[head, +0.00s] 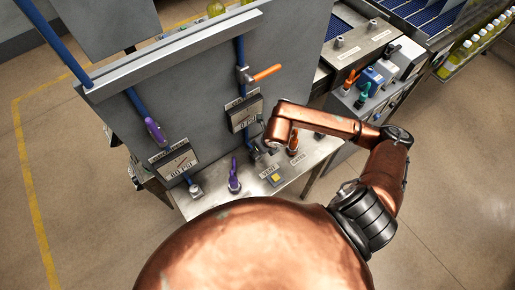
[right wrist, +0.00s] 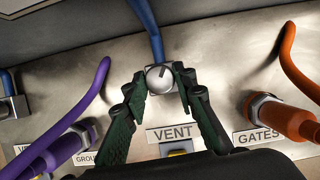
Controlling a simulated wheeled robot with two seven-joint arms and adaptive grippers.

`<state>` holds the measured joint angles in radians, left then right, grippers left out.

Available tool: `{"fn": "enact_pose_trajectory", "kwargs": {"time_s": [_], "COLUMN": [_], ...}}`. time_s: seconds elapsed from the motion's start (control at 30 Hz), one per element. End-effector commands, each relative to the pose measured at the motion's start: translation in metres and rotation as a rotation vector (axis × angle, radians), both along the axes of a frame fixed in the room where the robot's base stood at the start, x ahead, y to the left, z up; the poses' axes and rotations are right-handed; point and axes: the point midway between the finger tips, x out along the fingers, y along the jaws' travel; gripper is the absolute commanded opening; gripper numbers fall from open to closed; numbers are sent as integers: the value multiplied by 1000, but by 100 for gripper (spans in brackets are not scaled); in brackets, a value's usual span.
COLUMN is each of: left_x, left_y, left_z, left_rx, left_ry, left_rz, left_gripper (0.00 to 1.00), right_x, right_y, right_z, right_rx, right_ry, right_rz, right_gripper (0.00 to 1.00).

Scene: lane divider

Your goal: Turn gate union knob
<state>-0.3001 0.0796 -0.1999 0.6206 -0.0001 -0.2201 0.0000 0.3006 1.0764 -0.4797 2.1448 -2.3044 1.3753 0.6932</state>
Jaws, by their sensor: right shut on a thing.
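A round silver knob (right wrist: 159,79) with a dark pointer line sits at the lower end of a blue hose in the right wrist view. It is on the steel panel (right wrist: 225,45), behind the VENT label (right wrist: 170,134). The dark green fingers of my right gripper (right wrist: 162,84) are closed on the knob from both sides. In the head view my right gripper (head: 268,148) reaches down at the panel below the right gauge, and the arm hides most of the knob there. My left gripper is in neither view.
In the head view, two gauges (head: 175,163) (head: 245,114) and an orange-handled valve (head: 265,74) are on the grey upright panel.

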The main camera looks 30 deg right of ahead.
Motion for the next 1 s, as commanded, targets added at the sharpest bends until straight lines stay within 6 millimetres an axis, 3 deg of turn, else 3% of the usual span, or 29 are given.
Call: {"fn": "enact_pose_trajectory", "kwargs": {"time_s": [0.53, 1.0], "left_x": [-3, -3], "left_y": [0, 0], "left_z": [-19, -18], "left_rx": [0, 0], "left_ry": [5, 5], "left_rz": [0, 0], "left_gripper": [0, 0], "right_x": [1, 2], "right_y": [5, 6], "right_z": [0, 0], "right_rx": [2, 1], "right_ry": [0, 1], "right_rz": [-518, -902], "right_gripper": [1, 1]}}
